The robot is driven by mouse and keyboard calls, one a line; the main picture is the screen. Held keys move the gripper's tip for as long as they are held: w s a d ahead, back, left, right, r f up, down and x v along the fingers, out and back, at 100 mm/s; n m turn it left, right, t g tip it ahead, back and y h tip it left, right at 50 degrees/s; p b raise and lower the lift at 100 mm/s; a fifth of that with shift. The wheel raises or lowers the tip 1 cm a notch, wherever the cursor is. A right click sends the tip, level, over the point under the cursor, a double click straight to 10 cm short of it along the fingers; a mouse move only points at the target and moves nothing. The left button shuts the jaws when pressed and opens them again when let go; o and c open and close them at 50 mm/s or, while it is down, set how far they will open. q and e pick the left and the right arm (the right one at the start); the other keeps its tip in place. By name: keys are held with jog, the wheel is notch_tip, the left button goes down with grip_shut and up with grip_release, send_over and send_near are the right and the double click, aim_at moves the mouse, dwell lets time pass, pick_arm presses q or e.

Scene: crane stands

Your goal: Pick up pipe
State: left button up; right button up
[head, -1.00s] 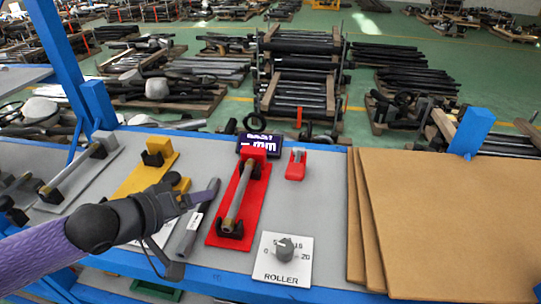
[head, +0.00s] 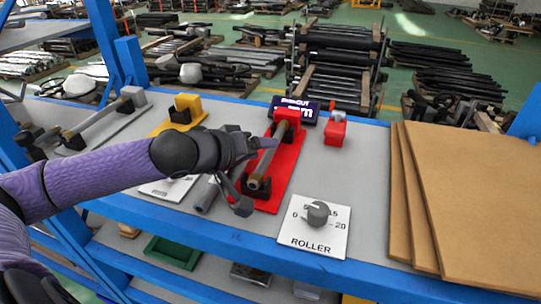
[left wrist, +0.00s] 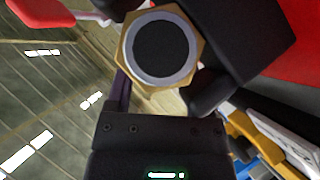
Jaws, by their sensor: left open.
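A metal pipe (head: 272,155) with a brass-coloured hex end lies along the red stand (head: 292,168), resting in its black and red supports. In the left wrist view the hex end of the pipe (left wrist: 160,48) is seen end-on, close before the jaws. I cannot tell whether the fingers touch it. My right gripper is not in view.
A white ROLLER dial plate (head: 316,228) lies right of the red stand. A small red block (head: 335,130) and dark sign (head: 296,108) stand behind. Brown boards (head: 470,200) fill the right side. A yellow stand (head: 183,112) and grey stand (head: 100,128) are at left.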

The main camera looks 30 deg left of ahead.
pick_arm(q)
jog(key=shift+w+d, duration=0.3)
jog(key=shift+d, duration=0.15)
jog(key=shift+f, duration=0.1)
grip_shut()
